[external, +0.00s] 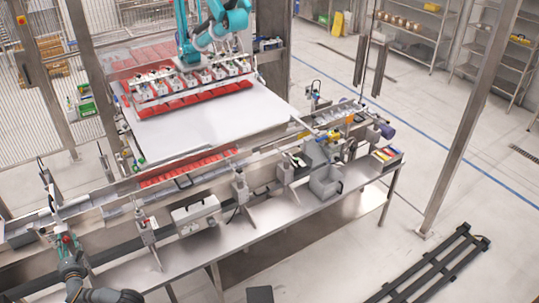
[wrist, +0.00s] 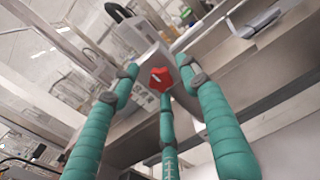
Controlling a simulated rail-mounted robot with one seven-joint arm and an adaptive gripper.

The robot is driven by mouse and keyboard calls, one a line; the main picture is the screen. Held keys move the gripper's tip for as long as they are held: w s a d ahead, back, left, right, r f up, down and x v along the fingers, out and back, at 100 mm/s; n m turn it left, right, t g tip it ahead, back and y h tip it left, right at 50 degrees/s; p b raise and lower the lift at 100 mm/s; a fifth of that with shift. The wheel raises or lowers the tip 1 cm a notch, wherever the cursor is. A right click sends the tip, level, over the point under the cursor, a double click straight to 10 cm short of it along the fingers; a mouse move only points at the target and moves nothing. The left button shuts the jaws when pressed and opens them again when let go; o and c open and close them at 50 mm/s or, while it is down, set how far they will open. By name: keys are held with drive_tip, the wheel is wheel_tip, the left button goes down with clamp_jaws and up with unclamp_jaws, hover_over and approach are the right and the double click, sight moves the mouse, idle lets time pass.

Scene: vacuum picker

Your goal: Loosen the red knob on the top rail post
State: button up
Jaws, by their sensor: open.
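The red knob (wrist: 161,77) sits on the face of a grey metal post block (wrist: 150,58) near the middle of the wrist view. A small red spot at the lower left of the external view appears to be the same knob (external: 66,239). My gripper (wrist: 160,84) has three teal ribbed fingers with dark tips, spread open. The fingertips frame the knob on the left, right and below, with visible gaps; whether they reach its depth I cannot tell. In the external view my gripper (external: 69,250) is at the rail post, small and partly hidden by my wrist.
A long conveyor rail (external: 130,205) with several posts runs along the metal table. A grey box (external: 196,214) and a grey bin (external: 325,183) stand along its front. Another teal arm (external: 215,22) holds a picker head over red trays at the back.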

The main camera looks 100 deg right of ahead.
drive_tip(key=shift+w+d, duration=0.2)
drive_tip(key=shift+d, duration=0.05)
drive_tip(key=shift+c, duration=0.4)
drive_tip(key=shift+r, duration=0.1)
drive_tip(key=c, duration=1)
